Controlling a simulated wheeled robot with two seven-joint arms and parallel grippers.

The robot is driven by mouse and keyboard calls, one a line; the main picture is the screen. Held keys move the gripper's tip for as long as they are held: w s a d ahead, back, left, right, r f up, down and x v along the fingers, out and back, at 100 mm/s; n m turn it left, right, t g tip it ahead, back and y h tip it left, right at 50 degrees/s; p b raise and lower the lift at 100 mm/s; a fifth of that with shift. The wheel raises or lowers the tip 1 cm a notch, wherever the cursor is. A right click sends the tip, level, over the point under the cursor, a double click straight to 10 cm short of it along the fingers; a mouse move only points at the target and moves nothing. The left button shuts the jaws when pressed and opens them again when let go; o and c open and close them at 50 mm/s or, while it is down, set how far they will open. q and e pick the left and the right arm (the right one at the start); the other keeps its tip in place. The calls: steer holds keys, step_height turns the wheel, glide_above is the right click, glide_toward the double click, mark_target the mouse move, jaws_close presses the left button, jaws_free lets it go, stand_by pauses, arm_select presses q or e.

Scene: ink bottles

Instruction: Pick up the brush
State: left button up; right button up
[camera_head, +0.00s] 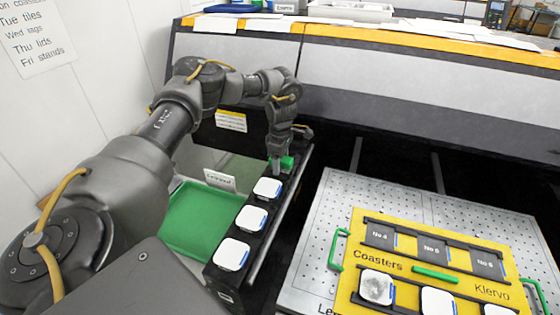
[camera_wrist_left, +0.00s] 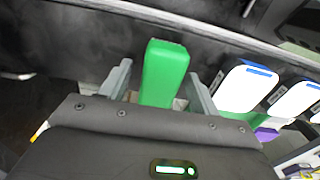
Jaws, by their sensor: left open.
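A green block-like piece, which looks like the brush's handle (camera_head: 287,163), stands at the far end of the black rack (camera_head: 262,232). It also shows upright in the left wrist view (camera_wrist_left: 163,72). Its lower end is hidden, and I see no bristles. My left gripper (camera_head: 276,166) points down at that end of the rack. In the left wrist view its two grey fingers are apart, one on either side of the green handle, with visible gaps. My right gripper is in neither view.
Several white coasters (camera_head: 231,254) stand in a row along the rack, close beside my left gripper. A green tray (camera_head: 190,222) lies left of the rack. A yellow coaster board (camera_head: 365,232) lies on a perforated metal plate (camera_head: 330,205) at the right. A grey machine wall rises behind.

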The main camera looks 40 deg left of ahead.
arm_select(q)
steer(key=shift+f, duration=0.1)
steer(key=c, duration=1.1)
steer(key=shift+r+b, duration=0.5)
steer(key=shift+r, duration=0.15)
steer(key=s+d+r, duration=0.3)
steer(key=r, duration=0.1)
steer(key=s+d+r+b, duration=0.1)
steer(key=s+d+r, duration=0.2)
steer(key=r, duration=0.1)
steer(key=s+d+r+b, duration=0.1)
steer(key=s+d+r, duration=0.2)
steer(key=s+d, duration=0.1)
steer(key=shift+r, duration=0.4)
steer(key=shift+a, duration=0.1)
